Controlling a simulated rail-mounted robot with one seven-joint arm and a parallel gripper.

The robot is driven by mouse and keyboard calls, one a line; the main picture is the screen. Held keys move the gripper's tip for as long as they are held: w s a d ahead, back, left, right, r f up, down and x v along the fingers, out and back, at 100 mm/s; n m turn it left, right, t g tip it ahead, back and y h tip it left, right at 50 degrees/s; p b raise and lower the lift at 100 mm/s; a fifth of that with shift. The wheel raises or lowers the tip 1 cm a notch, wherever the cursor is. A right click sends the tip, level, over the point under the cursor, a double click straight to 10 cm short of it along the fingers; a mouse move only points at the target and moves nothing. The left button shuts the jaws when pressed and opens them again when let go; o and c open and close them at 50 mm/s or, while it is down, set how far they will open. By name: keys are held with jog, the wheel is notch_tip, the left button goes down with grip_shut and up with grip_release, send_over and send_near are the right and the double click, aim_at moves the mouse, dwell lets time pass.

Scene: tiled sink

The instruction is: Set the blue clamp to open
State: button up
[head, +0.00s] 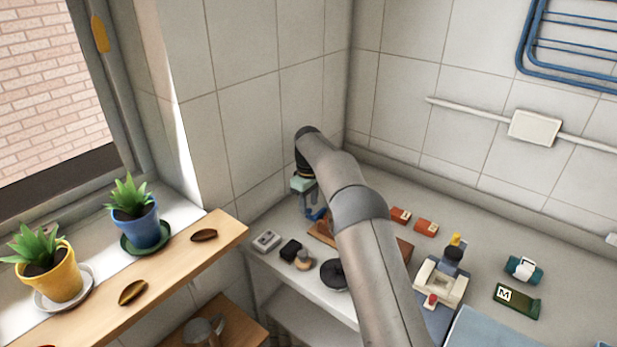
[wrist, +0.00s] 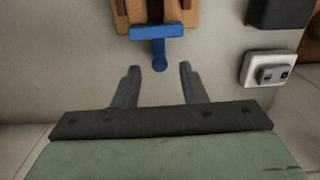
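The blue clamp (wrist: 156,32) is at the top middle of the wrist view, fixed at a brown wooden piece (wrist: 185,14). Its blue stem or lever ends in a rounded tip pointing toward my gripper (wrist: 158,70). My gripper is open, with one finger on each side of that tip and visible gaps on both sides. Nothing is held. In the head view, the clamp (head: 317,214) shows as a small blue shape just below my gripper (head: 309,208), partly hidden by my arm. I cannot tell the clamp's exact setting.
A grey-white switch box (head: 267,241), a black block (head: 290,250) and a round black object (head: 334,273) stand close by on the counter. Tiled walls rise behind. A wooden shelf (head: 180,262) is at left. A white device (head: 440,283) and red blocks (head: 425,227) are to the right.

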aim_at(309, 209)
notch_tip(309, 209, up, 16)
jog(key=p, duration=0.3)
jog(key=shift+f+p, duration=0.2)
jog(key=shift+p, duration=0.1)
